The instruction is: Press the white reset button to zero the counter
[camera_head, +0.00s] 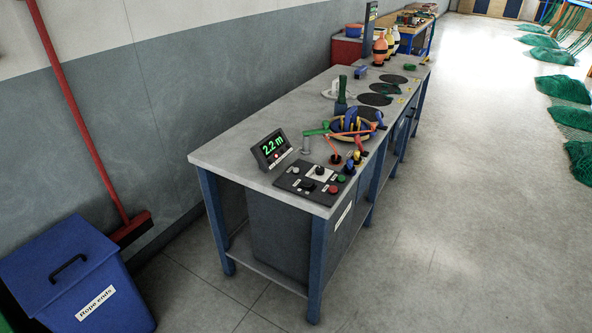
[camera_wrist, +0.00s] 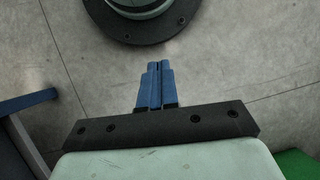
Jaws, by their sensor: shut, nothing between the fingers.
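The counter (camera_head: 271,149) is a dark box with a green lit display reading 2.2 m, standing on the grey bench near its close left end. A dark control panel (camera_head: 315,183) lies on the bench just right of it, with several knobs and buttons. A small pale button (camera_head: 294,170) shows at the panel's upper left; its label is too small to read. My gripper (camera_wrist: 157,66) has blue fingers and shows only in the wrist view, shut and empty above the grey floor. The counter and panel are not in the wrist view.
The bench (camera_head: 240,147) also bears a wheel-like bundle of coloured handles (camera_head: 352,125), dark discs and bottles further back. A blue bin (camera_head: 65,275) labelled "Rope ends" and a red-handled broom (camera_head: 75,110) stand left. Green nets lie at far right. The floor in front is clear.

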